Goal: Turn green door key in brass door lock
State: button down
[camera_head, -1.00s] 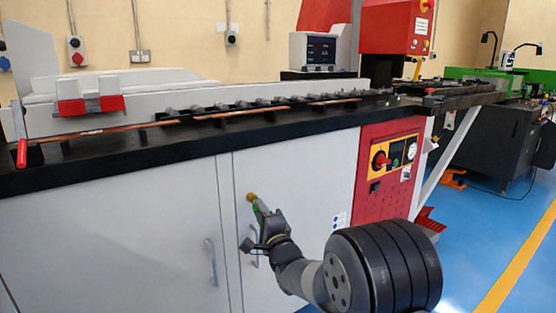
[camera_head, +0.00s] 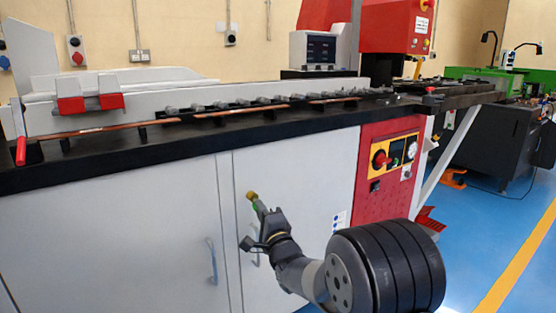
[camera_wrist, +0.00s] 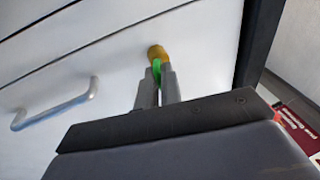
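The brass door lock (camera_head: 251,195) is a small round cylinder on the right white cabinet door, near its upper left edge. It also shows in the wrist view (camera_wrist: 156,51). The green key (camera_wrist: 157,70) sits at the lock, its tip side hidden against or inside the brass. My gripper (camera_wrist: 160,80) has its two grey fingers shut on the green key, just in front of the lock. In the head view my gripper (camera_head: 259,208) reaches the lock from the lower right, with a bit of green between it and the brass.
The right cabinet door (camera_head: 300,190) has a metal handle (camera_wrist: 55,112) below the lock. The left door has another handle (camera_head: 211,262). The black worktop (camera_head: 110,158) overhangs above. A red control panel (camera_head: 385,165) is to the right. Blue floor is open at the right.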

jog(key=n+y+b, duration=0.1)
jog(key=n, duration=0.1)
jog(key=n+y+b, duration=0.1)
jog(key=n+b, duration=0.1)
jog(key=n, duration=0.1)
jog(key=n+b, duration=0.2)
jog(key=shift+w+d+f+y, duration=0.15)
jog(key=shift+d+y, duration=0.1)
jog(key=shift+y, duration=0.15)
